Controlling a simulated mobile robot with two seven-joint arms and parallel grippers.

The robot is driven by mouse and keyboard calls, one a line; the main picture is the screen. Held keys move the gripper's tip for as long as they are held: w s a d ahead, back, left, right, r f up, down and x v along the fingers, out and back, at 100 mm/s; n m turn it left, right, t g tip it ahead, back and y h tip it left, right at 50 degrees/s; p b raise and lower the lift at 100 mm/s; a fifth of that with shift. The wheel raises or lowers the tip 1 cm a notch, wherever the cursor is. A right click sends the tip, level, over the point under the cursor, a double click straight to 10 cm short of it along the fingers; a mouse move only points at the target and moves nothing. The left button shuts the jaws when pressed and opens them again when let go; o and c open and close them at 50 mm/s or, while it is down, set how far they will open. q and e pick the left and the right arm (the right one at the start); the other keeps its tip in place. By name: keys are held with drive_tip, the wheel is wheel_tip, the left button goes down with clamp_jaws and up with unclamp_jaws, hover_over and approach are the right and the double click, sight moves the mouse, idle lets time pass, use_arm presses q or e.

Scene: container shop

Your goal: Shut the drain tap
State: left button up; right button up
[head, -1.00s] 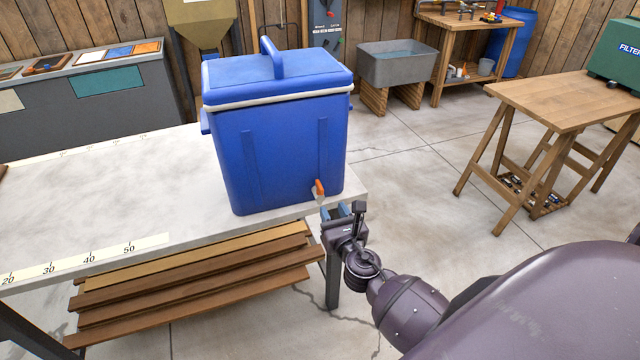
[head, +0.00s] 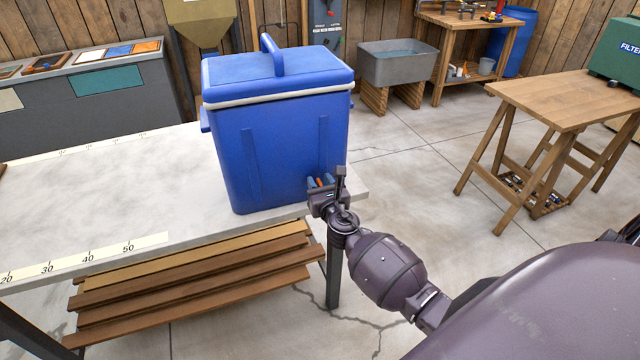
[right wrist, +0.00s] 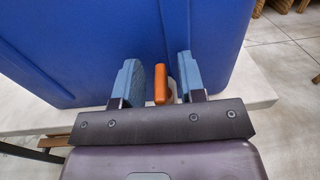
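A blue cooler box (head: 265,150) with a pale rim and a blue lid with a handle stands on the table near its right end. Its drain tap has an orange lever (right wrist: 161,84), low on the front at the right. In the right wrist view the lever stands upright between the two blue fingers of my right gripper (right wrist: 158,80), nearer the right finger. The fingers are apart, with a gap to the left of the lever. In the head view my right gripper (head: 322,183) is at the tap and partly hides it. My left gripper is not in view.
The table (head: 100,190) has a measuring strip (head: 90,257) along its front edge and stacked boards (head: 200,290) below. The floor to the right is clear up to a wooden workbench (head: 565,100). A grey basin (head: 398,65) stands behind.

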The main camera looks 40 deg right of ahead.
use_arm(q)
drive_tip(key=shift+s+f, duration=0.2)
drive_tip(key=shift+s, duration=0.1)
use_arm(e)
clamp_jaws()
